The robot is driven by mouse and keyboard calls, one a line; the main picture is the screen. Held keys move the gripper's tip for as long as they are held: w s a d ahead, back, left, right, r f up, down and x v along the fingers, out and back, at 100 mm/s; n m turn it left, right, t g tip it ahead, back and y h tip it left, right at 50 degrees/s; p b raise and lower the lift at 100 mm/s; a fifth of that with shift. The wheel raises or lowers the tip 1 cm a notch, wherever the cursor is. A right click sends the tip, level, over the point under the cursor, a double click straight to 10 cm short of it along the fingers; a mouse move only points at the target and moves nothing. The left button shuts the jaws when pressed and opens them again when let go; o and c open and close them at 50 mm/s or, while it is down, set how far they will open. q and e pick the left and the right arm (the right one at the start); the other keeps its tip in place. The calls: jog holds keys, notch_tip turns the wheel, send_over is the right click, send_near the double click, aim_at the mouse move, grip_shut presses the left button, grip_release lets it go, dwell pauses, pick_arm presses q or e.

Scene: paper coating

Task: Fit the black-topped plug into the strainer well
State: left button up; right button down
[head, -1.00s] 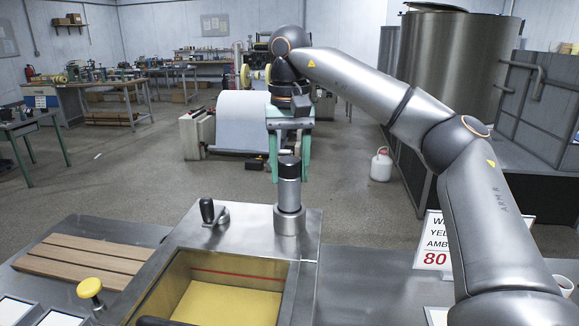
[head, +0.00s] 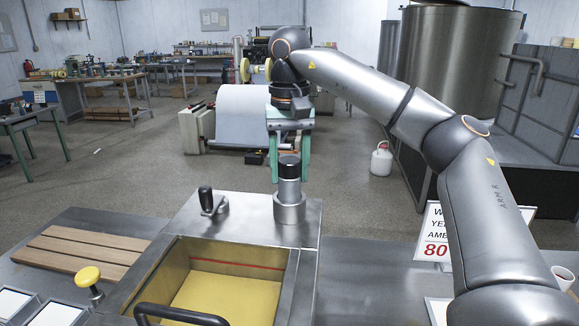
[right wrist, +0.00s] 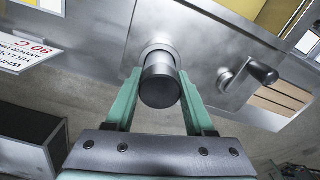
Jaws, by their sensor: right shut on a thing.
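The black-topped plug (head: 289,188) is a steel cylinder with a dark cap. It stands upright at the strainer well (head: 289,209), a round metal collar on the steel deck behind the yellow-filled tank. Its lower end is hidden inside the collar; how deep it sits I cannot tell. My right gripper (head: 289,172) reaches down from above, its green fingers on either side of the plug, shut on it. In the right wrist view the plug (right wrist: 160,88) shows its dark cap between the fingers, with the collar (right wrist: 158,49) beyond. My left gripper is not in view.
The open tank (head: 225,295) of yellow liquid is in front of the well, with a black handle at its near edge. A black-knobbed crank (head: 212,203) stands left of the well. A yellow knob (head: 88,278), wooden slats (head: 82,250) and an 80 C sign (head: 437,243) are nearby.

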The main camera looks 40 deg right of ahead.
jog(key=shift+f+b, duration=0.6)
jog(key=shift+f, duration=0.5)
jog(key=shift+c, duration=0.9)
grip_release()
jog(key=shift+r, duration=0.5)
notch_tip(320, 180, up, 10)
jog(key=p, duration=0.4)
jog(key=shift+f+p, duration=0.2)
jog(key=shift+p, duration=0.15)
jog(key=shift+r, duration=1)
jog(key=shift+f, duration=0.1)
